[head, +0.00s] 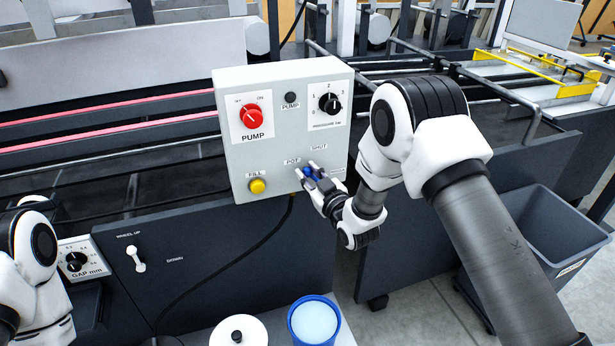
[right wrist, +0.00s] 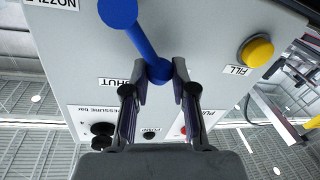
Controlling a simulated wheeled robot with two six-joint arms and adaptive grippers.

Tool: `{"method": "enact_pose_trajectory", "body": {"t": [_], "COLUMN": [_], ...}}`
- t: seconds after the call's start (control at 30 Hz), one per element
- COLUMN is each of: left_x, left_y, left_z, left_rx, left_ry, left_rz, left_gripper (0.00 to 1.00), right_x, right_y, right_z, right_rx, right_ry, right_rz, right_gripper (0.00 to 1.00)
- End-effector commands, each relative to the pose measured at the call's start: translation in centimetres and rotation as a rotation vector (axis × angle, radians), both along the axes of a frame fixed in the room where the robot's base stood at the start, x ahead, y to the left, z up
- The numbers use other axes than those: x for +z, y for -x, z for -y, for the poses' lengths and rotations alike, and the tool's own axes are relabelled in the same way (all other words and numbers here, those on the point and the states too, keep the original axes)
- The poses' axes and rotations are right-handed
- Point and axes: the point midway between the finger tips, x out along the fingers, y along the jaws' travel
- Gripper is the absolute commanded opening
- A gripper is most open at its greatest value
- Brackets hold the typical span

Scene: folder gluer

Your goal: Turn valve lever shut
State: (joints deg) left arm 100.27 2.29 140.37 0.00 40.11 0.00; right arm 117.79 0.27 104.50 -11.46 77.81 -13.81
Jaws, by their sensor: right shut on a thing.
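The blue valve lever (right wrist: 140,42) is on the front of a grey control box (head: 237,160), low on its right side. In the head view only a bit of blue (head: 307,172) shows between my fingers. My right gripper (head: 306,170) is shut on the rounded end of the lever, one finger on each side; it also fills the right wrist view (right wrist: 158,78). The SHUT label (right wrist: 122,83) is beside that end, partly covered by a finger.
The box also carries a red pump switch (head: 252,116), a black pressure knob (head: 330,103) and a yellow FILL button (head: 257,186). Below are a blue-rimmed pot (head: 293,322) and a white round lid (head: 238,335). A grey bin (head: 545,235) stands at right.

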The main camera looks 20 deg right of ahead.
Motion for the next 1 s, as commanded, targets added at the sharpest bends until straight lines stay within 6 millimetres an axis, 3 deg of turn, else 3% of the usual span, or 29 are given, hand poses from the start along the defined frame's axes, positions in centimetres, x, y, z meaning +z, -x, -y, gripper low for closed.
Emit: {"method": "enact_pose_trajectory", "body": {"t": [0.6,1.0], "left_x": [-3.7,-4.8], "left_y": [0.0,0.0], "left_z": [0.0,0.0], "left_rx": [0.0,0.0], "left_ry": [0.0,0.0], "left_rz": [0.0,0.0], "left_gripper": [0.66,0.66], "right_x": [0.9,1.2], "right_y": [-0.1,-0.1], "right_z": [3.0,4.2], "right_rx": [0.0,0.001], "right_ry": [-0.479,-0.67], "right_rz": [-0.017,-0.025], "right_gripper": [0.0,0.0]}}
